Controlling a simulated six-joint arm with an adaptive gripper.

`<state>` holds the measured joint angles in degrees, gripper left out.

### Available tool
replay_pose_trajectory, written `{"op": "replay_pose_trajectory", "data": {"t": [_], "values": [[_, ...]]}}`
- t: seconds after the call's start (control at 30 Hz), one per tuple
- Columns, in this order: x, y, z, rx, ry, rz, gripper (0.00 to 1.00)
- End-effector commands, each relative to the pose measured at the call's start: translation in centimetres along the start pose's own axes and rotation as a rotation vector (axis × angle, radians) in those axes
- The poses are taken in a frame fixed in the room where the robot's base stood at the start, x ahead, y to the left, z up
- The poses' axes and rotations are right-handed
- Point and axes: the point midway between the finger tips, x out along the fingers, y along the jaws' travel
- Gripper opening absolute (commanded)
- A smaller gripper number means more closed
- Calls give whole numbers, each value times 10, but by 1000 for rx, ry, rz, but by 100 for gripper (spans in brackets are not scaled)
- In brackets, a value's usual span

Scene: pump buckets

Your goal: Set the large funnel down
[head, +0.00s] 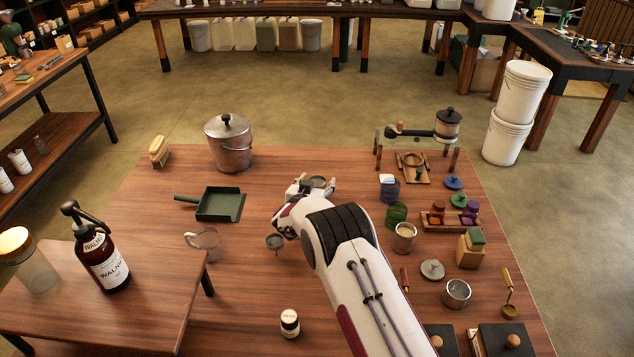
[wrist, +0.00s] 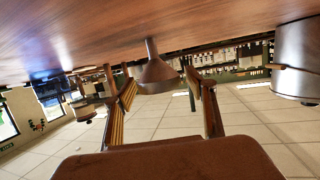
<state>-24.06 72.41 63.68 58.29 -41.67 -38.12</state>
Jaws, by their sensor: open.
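My gripper (head: 308,188) is low over the middle of the table, and its two open fingers (wrist: 167,98) show in the wrist view, which is upside down. The large funnel (wrist: 158,74), grey and metallic, shows between and beyond the fingertips, apart from both. Its spout points toward the tabletop and its wide mouth faces away from it. I cannot tell whether the spout tip touches the wood. In the head view a grey round rim (head: 318,181) at the fingertips looks like this funnel, partly hidden by my gripper. A smaller grey funnel (head: 274,241) is left of my wrist.
A lidded metal pot (head: 228,150) stands at the back left, with a green dustpan (head: 220,205) and a glass cup (head: 203,242) nearer. A metal cup (head: 404,238), green coil (head: 396,215) and several small items crowd the right. The table behind my gripper is clear.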

Motion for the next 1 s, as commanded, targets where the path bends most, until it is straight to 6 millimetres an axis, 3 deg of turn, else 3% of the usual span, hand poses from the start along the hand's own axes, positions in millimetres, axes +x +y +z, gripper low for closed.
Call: {"op": "replay_pose_trajectory", "data": {"t": [0.37,0.93,1.0], "values": [[-8,0,-3,0,0,-1,56],[-51,0,-3,-1,0,-1,56],[-54,0,-13,2,3,0,56]]}}
